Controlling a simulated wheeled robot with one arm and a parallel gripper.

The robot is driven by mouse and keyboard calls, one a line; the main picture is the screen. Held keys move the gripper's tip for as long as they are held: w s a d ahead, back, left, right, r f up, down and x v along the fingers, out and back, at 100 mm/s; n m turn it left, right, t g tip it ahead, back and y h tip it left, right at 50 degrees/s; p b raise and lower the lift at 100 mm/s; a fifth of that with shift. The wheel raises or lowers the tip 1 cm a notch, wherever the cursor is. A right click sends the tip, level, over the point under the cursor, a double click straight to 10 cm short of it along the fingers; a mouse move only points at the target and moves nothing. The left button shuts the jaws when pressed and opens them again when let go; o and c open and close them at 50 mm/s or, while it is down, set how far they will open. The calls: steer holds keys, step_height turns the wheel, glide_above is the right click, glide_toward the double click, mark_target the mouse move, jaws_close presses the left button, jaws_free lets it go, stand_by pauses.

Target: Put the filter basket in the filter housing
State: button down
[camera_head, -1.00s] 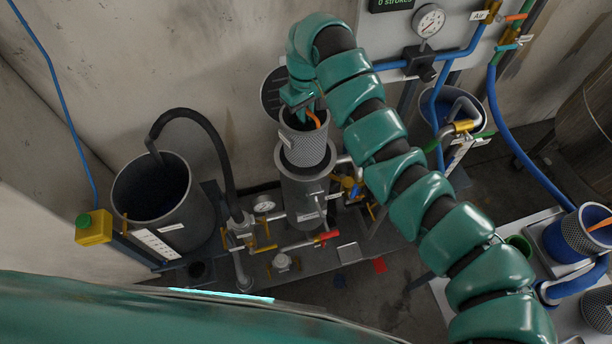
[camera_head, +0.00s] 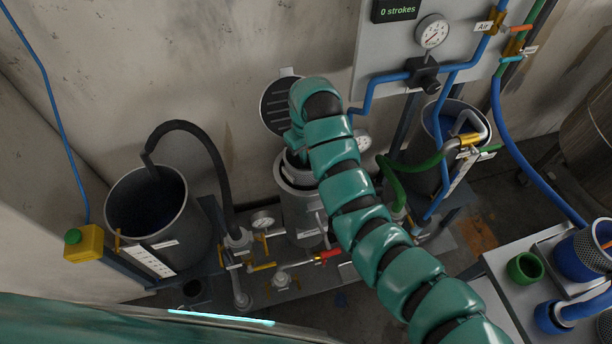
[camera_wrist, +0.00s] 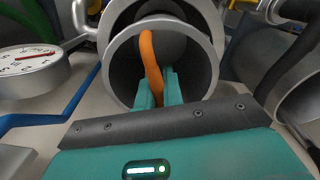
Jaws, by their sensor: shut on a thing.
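The filter basket, a grey cylinder with an orange handle (camera_wrist: 150,62), is open toward me in the wrist view, its rim (camera_wrist: 112,72) nearest. My gripper (camera_wrist: 160,88) reaches into its mouth with both teal fingers shut on the handle. In the head view my gripper (camera_head: 294,141) is over the filter housing (camera_head: 300,212), an upright grey cylinder. The basket appears low at the housing mouth, largely hidden by my arm. I cannot tell how deep it sits. The housing's round dark lid (camera_head: 278,108) stands open behind.
A dark bucket (camera_head: 150,215) with a black hose (camera_head: 205,140) stands left. A pressure gauge (camera_wrist: 32,58) is close on the left in the wrist view. Valves and pipes (camera_head: 265,265) lie in front of the housing. A bench with blue cups (camera_head: 575,262) stands right.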

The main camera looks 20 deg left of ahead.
steer(key=shift+f+p, duration=0.85)
steer(key=shift+f, duration=4.25)
steer(key=shift+f, duration=0.2)
steer(key=c, duration=1.5)
jaws_free()
steer(key=shift+c, duration=0.2)
steer(key=shift+r, duration=0.25)
step_height(320, 180, up, 12)
steer(key=shift+f+b, duration=0.1)
steer(key=shift+b, duration=0.45)
